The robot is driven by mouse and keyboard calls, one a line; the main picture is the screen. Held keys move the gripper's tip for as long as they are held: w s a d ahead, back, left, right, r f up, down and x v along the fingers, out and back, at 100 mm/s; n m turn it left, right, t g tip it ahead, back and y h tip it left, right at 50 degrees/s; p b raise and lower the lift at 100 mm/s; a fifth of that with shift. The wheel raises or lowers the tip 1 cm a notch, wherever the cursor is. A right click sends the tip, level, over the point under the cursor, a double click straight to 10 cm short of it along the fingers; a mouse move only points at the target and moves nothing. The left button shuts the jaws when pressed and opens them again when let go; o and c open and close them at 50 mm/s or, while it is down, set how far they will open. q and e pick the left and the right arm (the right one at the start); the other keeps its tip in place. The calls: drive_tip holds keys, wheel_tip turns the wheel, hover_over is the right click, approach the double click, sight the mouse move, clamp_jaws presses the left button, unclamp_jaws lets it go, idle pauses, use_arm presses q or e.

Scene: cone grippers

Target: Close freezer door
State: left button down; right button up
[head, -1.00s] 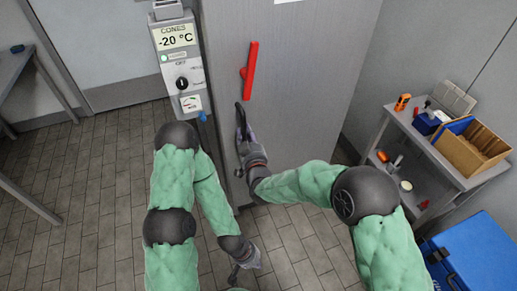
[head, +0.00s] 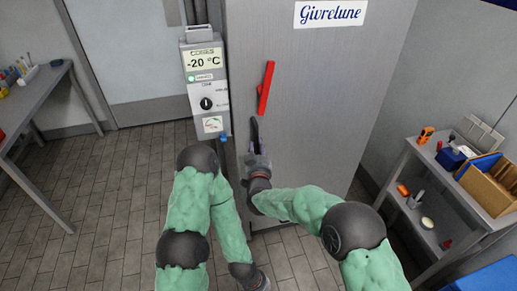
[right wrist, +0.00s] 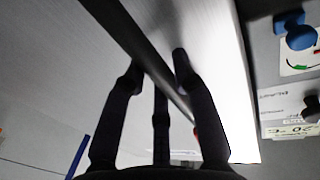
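The freezer door (head: 330,110) is a tall grey panel with a red handle (head: 265,88) near its left edge. It looks shut or nearly so; I cannot tell whether a small gap remains. My right gripper (head: 257,135) is at the door just below the red handle. In the right wrist view its dark fingers (right wrist: 158,85) are spread apart in front of the pale door (right wrist: 60,70). A dark bar (right wrist: 140,45) crosses behind them, with a bit of red at its far end. My left gripper (head: 257,284) hangs low at the bottom, its fingers unclear.
A control box (head: 206,85) reading -20 °C stands left of the door. A grey shelf cart (head: 450,190) with boxes and tools is at the right. A table (head: 38,95) is at the far left. The tiled floor (head: 110,200) between is clear.

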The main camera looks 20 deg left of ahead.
drive_tip(key=o, duration=0.3)
drive_tip(key=shift+w+a+r, duration=0.15)
drive_tip(key=shift+w+a, duration=0.15)
drive_tip(key=shift+a, duration=0.05)
drive_tip(key=shift+o, duration=0.2)
drive_tip(key=shift+w+a, duration=0.1)
drive_tip(key=shift+f, duration=0.2)
drive_tip(key=v, duration=1.2)
